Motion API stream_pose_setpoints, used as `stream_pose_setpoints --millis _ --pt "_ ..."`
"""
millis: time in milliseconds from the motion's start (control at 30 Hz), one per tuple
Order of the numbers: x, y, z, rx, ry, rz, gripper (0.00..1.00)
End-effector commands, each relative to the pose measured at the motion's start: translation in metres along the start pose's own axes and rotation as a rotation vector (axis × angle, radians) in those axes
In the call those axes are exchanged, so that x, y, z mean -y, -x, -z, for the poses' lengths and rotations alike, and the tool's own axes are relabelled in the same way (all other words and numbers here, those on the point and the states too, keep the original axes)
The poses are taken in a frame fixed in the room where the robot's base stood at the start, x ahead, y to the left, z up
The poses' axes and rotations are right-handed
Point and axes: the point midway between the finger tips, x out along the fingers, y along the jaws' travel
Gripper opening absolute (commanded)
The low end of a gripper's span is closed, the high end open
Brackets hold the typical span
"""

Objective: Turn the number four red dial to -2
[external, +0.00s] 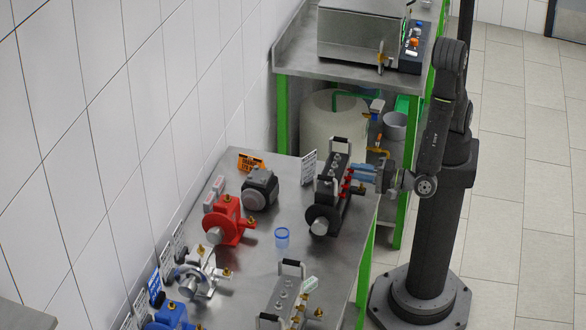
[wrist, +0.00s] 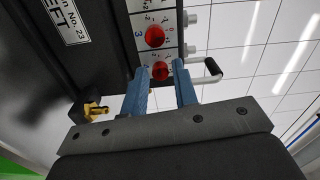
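The black pump box (external: 327,200) has several red dials (external: 346,190) on its side facing my arm. In the wrist view a red dial (wrist: 160,71) shows between the tips of my gripper (wrist: 159,68). Small gaps show on both sides of it, so the blue fingers look open, not closed on it. Another red dial (wrist: 154,37) sits above it beside a "3" label. The near dial's own number and its exact setting are not readable. In the external view my gripper (external: 362,173) is at the far end of the dial row, beside the box.
A bent metal handle with a black grip (wrist: 211,68) stands just right of the fingers. A brass fitting (wrist: 94,110) is at lower left. A red pump (external: 228,222), a grey motor (external: 260,189) and a blue cup (external: 282,237) stand on the metal table (external: 255,285).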

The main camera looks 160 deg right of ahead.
Motion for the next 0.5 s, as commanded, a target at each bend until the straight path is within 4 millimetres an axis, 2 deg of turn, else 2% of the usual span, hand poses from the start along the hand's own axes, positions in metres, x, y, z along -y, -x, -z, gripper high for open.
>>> stream_pose_setpoints --millis 300,500 --pt "0.0 0.002 0.0 0.001 0.0 0.0 0.26" --pt "0.0 0.023 -0.001 0.004 0.0 0.001 0.26"
